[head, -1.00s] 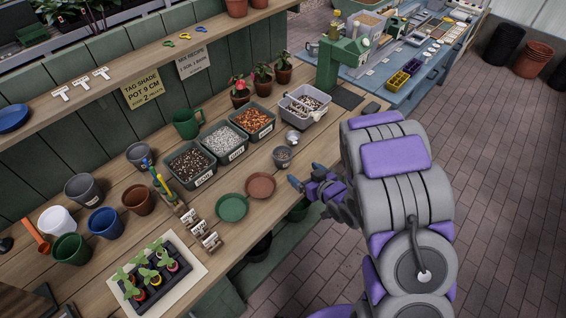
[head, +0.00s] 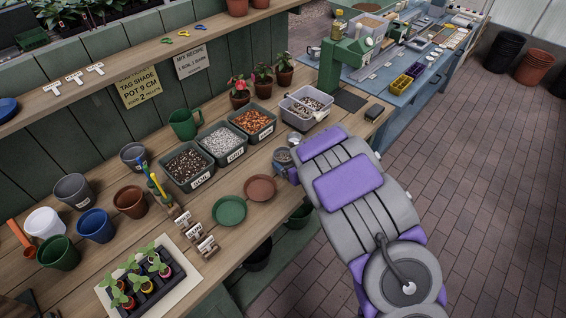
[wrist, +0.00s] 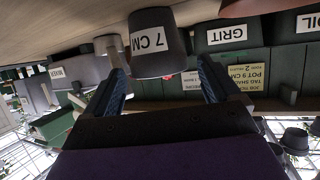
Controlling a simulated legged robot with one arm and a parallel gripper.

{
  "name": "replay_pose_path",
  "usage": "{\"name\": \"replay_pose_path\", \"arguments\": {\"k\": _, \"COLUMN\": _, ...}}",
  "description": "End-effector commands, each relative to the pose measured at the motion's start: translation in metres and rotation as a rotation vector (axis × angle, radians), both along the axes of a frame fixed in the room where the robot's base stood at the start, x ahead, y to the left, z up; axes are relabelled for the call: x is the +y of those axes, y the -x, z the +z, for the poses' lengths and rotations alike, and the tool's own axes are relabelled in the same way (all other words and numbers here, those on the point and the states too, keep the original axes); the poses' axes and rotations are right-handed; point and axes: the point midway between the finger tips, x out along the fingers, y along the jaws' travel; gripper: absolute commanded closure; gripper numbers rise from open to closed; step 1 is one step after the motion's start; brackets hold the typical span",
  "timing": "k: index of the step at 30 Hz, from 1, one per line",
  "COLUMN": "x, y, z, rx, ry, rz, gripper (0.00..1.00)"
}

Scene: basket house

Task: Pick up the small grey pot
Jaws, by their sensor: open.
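The small grey pot (head: 283,156) stands on the wooden bench near its front edge, partly hidden by my arm in the head view. In the wrist view, which is upside down, the pot (wrist: 155,42) carries a "7 CM" label and lies straight ahead between the lines of my two fingers. My gripper (wrist: 162,82) is open and empty, its blue fingertips apart on either side of the pot's near end. I cannot tell whether the tips reach past the pot's wall. In the head view my gripper is mostly hidden behind my arm.
Labelled tubs of soil (head: 187,166), grit (head: 223,146) and orange material (head: 254,124) stand behind the pot. A small metal thing (head: 294,138) is close behind it. A terracotta saucer (head: 260,188) and a green saucer (head: 229,211) lie to its left.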

Motion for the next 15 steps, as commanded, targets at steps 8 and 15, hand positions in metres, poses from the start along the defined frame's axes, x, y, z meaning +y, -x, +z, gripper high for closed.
{"name": "replay_pose_path", "arguments": {"k": 8, "x": 0.009, "y": -0.015, "z": -0.011, "rx": -0.002, "ry": -0.001, "rz": 0.002, "gripper": 0.1}}
{"name": "replay_pose_path", "arguments": {"k": 15, "x": 0.024, "y": -0.037, "z": -0.022, "rx": -0.002, "ry": -0.002, "rz": 0.002, "gripper": 0.1}}
